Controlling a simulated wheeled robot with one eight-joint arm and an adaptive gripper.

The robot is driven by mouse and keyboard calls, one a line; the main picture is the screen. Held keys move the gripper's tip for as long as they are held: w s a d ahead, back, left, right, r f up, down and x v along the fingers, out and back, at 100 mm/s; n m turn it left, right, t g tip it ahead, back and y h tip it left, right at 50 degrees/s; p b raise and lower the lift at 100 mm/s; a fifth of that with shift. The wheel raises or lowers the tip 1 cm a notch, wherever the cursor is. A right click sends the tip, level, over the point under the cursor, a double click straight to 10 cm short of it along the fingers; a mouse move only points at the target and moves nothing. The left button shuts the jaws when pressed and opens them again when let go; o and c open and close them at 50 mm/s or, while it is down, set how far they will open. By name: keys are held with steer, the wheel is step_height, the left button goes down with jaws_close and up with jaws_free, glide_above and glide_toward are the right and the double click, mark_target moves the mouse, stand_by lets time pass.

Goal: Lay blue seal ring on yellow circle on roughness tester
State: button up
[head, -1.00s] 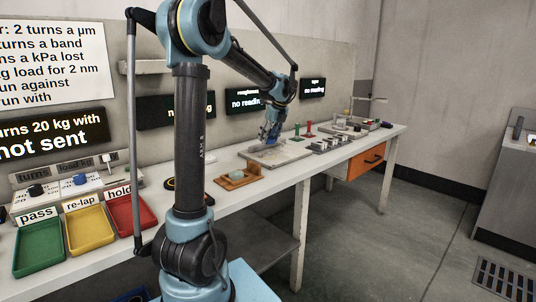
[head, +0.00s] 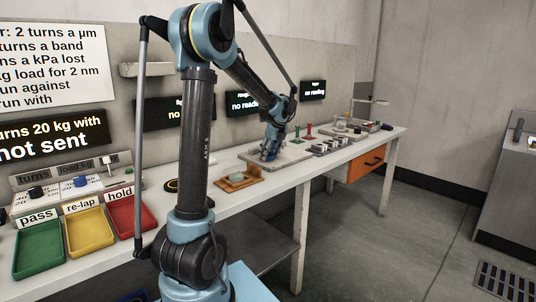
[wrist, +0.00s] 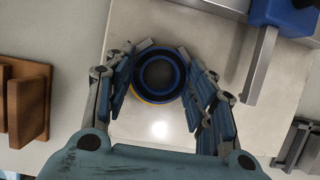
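The blue seal ring (wrist: 158,76), dark with blue bands, is between the fingertips of my gripper (wrist: 158,66) in the wrist view. Both fingers meet its sides. A yellow crescent of the yellow circle (wrist: 146,101) shows under its lower left edge; the rest is hidden. I cannot tell whether the ring touches the plate. The roughness tester (wrist: 233,60) has a pale plate, with a blue block and grey arm at upper right. In the head view my gripper (head: 269,154) is low over the tester's plate (head: 292,153); the ring is not clear there.
A brown wooden stand (head: 239,180) is left of the tester, also in the wrist view (wrist: 27,105). Grey blocks (head: 330,146) stand to its right. Green, yellow and red trays (head: 127,214) are at the bench's near left. The tester's display reads "no reading".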

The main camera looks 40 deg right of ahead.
steer(key=o, duration=0.4)
steer(key=shift+c, duration=0.2)
steer(key=v, duration=1.2)
steer(key=shift+s+r, duration=0.1)
